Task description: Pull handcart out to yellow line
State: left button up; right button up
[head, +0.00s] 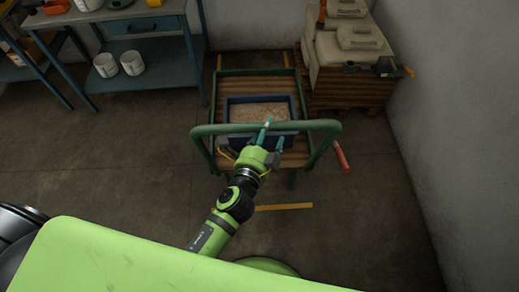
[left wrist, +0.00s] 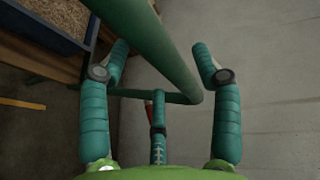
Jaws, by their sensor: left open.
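The handcart has a green tubular push handle (head: 235,129) and a slatted wooden deck (head: 232,87). A blue bin (head: 229,104) filled with pale granular material sits on it. A short yellow line (head: 284,207) is on the floor in front of the cart, apart from it. My left gripper (head: 274,133) is at the middle of the handle bar, fingers spread. In the left wrist view, the handle (left wrist: 158,55) passes between the open fingers (left wrist: 163,55), and they are not closed on it. My right gripper is not in view.
A pallet stack with beige cases (head: 350,50) stands close to the cart's right, beside a wall. A blue workbench (head: 150,50) with white pots (head: 120,64) is at the left. A red-gripped object (head: 341,156) juts out at the handle's right. Floor in front is mostly clear.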

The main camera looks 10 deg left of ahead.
pick_arm(q)
jog(key=v, duration=0.9)
jog(key=shift+s, duration=0.2)
jog(key=s+a+f+n+g, duration=0.1)
jog(key=s+f+n+g, duration=0.15)
jog(key=f, duration=0.75)
jog(key=s+a+f+n+g, duration=0.15)
jog(key=s+f, duration=0.25)
jog(key=f, duration=0.5)
jog(key=s+f+n+g, duration=0.3)
jog(key=f, duration=0.7)
jog(key=s+a+f+n+g+y, duration=0.1)
jog(key=s+a+f+n+g, duration=0.2)
jog(key=s+f, duration=0.4)
jog(key=s+a+f+n+g+y, duration=0.1)
jog(key=s+a+f+n+g, duration=0.3)
jog(key=s, duration=0.9)
jog(key=a+f+n, duration=0.2)
jog(key=a+f, duration=0.1)
jog(key=a, duration=0.1)
jog(key=shift+s+f+g, duration=0.25)
jog(key=shift+f+g, duration=0.05)
jog(key=shift+f, duration=0.1)
jog(key=shift+a, duration=0.1)
